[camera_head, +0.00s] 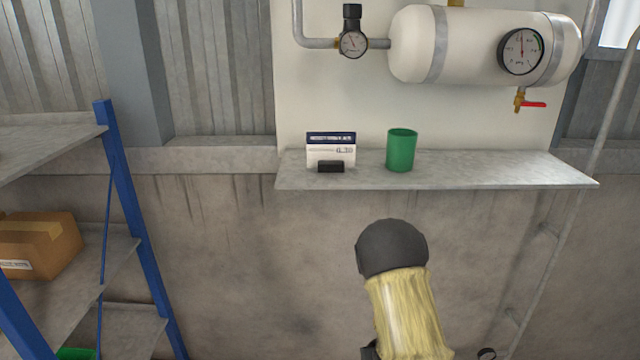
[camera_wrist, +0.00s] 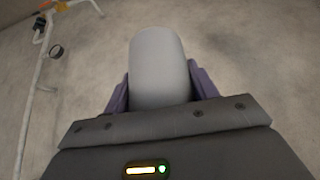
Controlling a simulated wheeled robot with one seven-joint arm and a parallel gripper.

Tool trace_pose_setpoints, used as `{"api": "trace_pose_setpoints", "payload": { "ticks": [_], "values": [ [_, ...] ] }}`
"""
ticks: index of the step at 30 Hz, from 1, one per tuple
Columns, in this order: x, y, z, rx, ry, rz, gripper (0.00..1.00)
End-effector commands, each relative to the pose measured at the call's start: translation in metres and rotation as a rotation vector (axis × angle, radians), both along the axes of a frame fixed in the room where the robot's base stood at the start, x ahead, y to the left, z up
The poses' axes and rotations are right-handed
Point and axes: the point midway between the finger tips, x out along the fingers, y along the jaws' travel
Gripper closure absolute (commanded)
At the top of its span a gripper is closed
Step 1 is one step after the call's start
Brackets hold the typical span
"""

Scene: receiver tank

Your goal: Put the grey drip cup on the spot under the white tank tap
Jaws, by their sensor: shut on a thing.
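The white tank (camera_head: 470,45) is mounted on the wall panel, with a brass tap with a red lever (camera_head: 524,101) under its right end. The shelf (camera_head: 510,171) runs below it, and its surface under the tap is bare. In the wrist view, my gripper (camera_wrist: 158,88) is shut on a smooth light grey rounded thing, which looks like the grey drip cup (camera_wrist: 158,60). Purple finger pads press on both its sides. The cup's far end and opening cannot be made out. In the head view only part of my arm shows, and the gripper and cup are hidden.
A green cup (camera_head: 401,151) and a small card stand (camera_head: 331,150) are on the shelf's left half. A pipe (camera_head: 583,165) slants past the shelf's right end. A blue-posted rack (camera_head: 130,200) with a cardboard box (camera_head: 40,245) stands at left.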

Motion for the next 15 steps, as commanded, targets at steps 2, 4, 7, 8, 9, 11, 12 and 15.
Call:
{"api": "trace_pose_setpoints", "payload": {
  "ticks": [2,4,7,8,9,11,12,15],
  "values": [
    [0.000,0.000,0.000,0.001,0.000,-0.001,0.64],
    [0.000,0.000,-0.003,0.001,0.001,-0.001,0.64],
    [-0.003,0.001,-0.013,0.002,0.005,0.001,0.64],
    [-0.004,0.001,-0.019,0.003,0.006,0.002,0.64],
    [-0.006,0.001,-0.027,0.004,0.007,0.003,0.64],
    [-0.010,0.002,-0.043,0.007,0.010,0.004,0.64],
    [-0.013,0.002,-0.055,0.008,0.010,0.005,0.64],
    [-0.024,0.003,-0.087,0.011,0.012,0.007,0.64]
  ]
}}
